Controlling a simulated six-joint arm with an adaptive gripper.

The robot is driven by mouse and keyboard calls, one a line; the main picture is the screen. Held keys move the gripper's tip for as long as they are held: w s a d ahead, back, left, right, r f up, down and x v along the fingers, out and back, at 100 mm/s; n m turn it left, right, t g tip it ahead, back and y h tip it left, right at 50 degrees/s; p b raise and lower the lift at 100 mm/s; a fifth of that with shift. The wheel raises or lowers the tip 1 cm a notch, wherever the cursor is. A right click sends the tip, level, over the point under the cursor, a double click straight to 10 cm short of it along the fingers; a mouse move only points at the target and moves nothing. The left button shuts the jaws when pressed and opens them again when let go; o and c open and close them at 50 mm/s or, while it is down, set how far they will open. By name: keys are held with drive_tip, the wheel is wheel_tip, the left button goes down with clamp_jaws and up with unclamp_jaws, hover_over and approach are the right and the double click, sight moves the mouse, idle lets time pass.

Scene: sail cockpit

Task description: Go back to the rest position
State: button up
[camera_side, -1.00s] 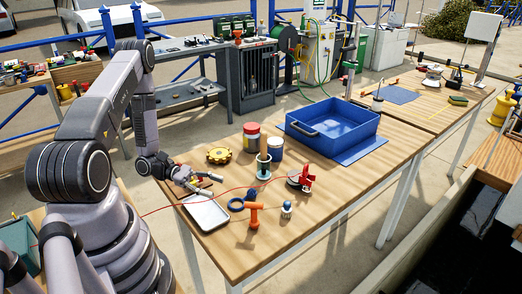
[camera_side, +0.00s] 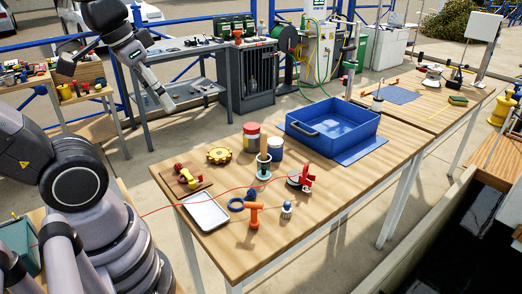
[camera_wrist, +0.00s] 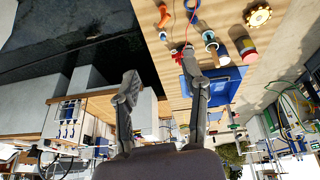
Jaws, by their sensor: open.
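My gripper (camera_side: 163,97) is raised in the air at the upper left of the side view, beyond the left end of the wooden table (camera_side: 330,215). Its fingers point down and to the right. In the wrist view my gripper (camera_wrist: 163,88) has its two fingers spread apart with nothing between them. It is clear of the table and touches no object. My forearm is partly outside the top left of the side view.
On the table are a board with red and yellow parts (camera_side: 187,180), a white tray (camera_side: 206,213), a yellow wheel (camera_side: 220,155), an orange tool (camera_side: 254,214), a red-and-grey part (camera_side: 301,178) and a blue bin (camera_side: 333,126). A grey bench (camera_side: 180,50) stands behind my gripper.

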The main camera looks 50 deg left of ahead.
drive_tip(key=shift+s+a+r+m+t, duration=0.1)
drive_tip(key=shift+s+r+m+t, duration=0.25)
drive_tip(key=shift+r+t, duration=0.3)
